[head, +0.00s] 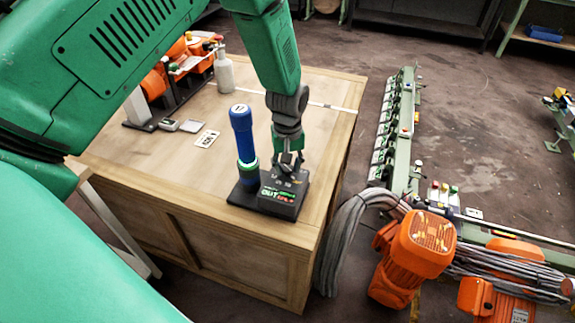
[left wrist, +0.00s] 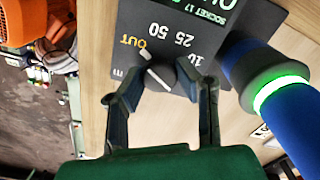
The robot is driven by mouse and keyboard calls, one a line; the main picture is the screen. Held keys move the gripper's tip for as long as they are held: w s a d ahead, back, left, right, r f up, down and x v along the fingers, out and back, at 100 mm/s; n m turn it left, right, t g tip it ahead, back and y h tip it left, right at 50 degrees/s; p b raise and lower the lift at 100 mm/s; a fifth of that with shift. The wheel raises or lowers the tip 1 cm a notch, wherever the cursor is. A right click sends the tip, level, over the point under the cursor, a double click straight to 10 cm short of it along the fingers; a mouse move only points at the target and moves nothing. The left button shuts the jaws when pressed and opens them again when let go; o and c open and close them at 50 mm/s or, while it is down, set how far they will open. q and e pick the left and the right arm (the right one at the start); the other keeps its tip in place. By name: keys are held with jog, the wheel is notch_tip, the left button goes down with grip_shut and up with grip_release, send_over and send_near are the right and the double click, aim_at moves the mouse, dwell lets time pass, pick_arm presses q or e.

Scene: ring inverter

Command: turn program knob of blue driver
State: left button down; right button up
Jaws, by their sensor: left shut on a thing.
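The blue driver (head: 242,135) stands upright in a dark holder at the left of its black control box (head: 281,203) on the wooden bench. A green ring glows around its lower part, which also shows at the right of the left wrist view (left wrist: 285,98). The box's top has a program knob (left wrist: 157,77) with a white pointer, near an orange "OUT" mark and the numbers 25 and 50. My left gripper (head: 289,163) reaches down over the box. In the left wrist view its fingers (left wrist: 160,92) are either side of the knob, shut on it.
A pale bottle (head: 223,74), a white card (head: 206,139) and orange machines (head: 175,68) are farther back on the wooden bench (head: 170,187). A thick grey cable bundle (head: 345,237) hangs at its right side. An orange motor (head: 419,245) stands beyond.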

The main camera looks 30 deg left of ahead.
pick_arm(q)
jog(key=shift+w+r, duration=0.1)
jog(key=shift+w, duration=0.1)
jog(key=shift+a+r+m+p, duration=0.1)
jog(key=shift+m+p, duration=0.35)
jog(key=shift+m, duration=0.05)
jog(key=shift+m+p, duration=0.35)
jog(key=shift+m, duration=0.35)
jog(key=shift+m+p, duration=0.45)
jog(key=shift+m, duration=0.65)
jog(key=shift+w+m+p, duration=0.1)
jog(key=shift+m+p, duration=0.35)
jog(key=shift+m, duration=1.05)
